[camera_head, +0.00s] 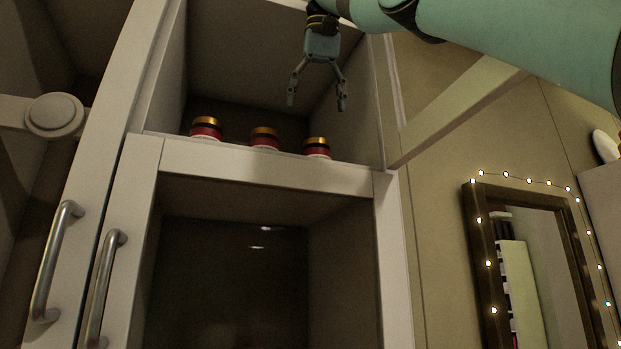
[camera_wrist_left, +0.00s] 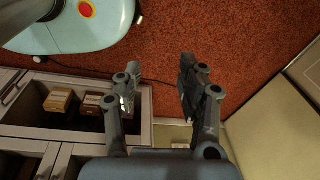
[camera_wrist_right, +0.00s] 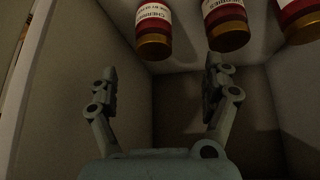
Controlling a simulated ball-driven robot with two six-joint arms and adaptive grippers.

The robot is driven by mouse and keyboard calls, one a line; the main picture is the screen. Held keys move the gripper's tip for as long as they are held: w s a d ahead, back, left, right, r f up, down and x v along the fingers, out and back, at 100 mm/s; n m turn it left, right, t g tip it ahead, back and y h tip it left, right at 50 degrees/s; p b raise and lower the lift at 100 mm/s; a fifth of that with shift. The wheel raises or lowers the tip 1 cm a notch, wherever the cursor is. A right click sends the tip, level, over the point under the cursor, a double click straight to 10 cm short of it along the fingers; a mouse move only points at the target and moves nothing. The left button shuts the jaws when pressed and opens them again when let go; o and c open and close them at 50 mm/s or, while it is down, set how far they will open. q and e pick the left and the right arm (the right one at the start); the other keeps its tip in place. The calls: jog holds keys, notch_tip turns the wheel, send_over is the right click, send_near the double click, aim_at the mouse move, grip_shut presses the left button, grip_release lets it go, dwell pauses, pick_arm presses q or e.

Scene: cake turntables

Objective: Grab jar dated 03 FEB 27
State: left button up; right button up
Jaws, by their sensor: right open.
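Three red jars with gold lids stand in a row on the cabinet's upper shelf in the head view: a left jar (camera_head: 206,129), a middle jar (camera_head: 265,139) and a right jar (camera_head: 317,148). The right wrist view shows three jars upside down, at left (camera_wrist_right: 153,25), middle (camera_wrist_right: 226,22) and right (camera_wrist_right: 300,18). Their white labels show cherry wording in part; I cannot read any date. My right gripper (camera_head: 317,103) is open and empty, above the right jar in the head view. My left gripper (camera_wrist_left: 160,68) is open and empty, away from the jars.
The shelf (camera_head: 270,172) has cabinet walls on both sides. A darker compartment lies below it. Handled doors (camera_head: 103,290) stand at left and a lit mirror (camera_head: 480,250) at right. The left wrist view shows an open drawer (camera_wrist_left: 140,130) with boxes and a red-brown floor.

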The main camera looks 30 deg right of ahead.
aim_at(316, 147)
jog(key=b+x, duration=0.1)
jog(key=x, duration=0.2)
jog(key=b+x, duration=0.1)
jog(key=x, duration=0.2)
jog(key=d+b+x, duration=0.1)
jog(key=x, duration=0.2)
jog(key=shift+w+f, duration=0.1)
jog(key=shift+f, duration=0.05)
jog(key=shift+w+d+f, duration=0.15)
jog(key=shift+w+f, duration=0.05)
jog(key=shift+w, duration=0.05)
jog(key=shift+r, duration=0.15)
jog(key=shift+s, duration=0.2)
jog(key=c, duration=0.5)
jog(key=shift+w, duration=0.1)
jog(key=c, duration=0.8)
pick_arm(q)
jog(key=f, duration=0.1)
jog(key=s+f, duration=0.2)
jog(key=shift+s+a+f, duration=0.1)
jog(key=shift+a+f, duration=0.15)
jog(key=shift+a, duration=0.1)
pick_arm(e)
jog(key=shift+c, duration=0.5)
pick_arm(q)
jog(key=shift+r, duration=0.1)
pick_arm(e)
jog(key=shift+r, duration=0.1)
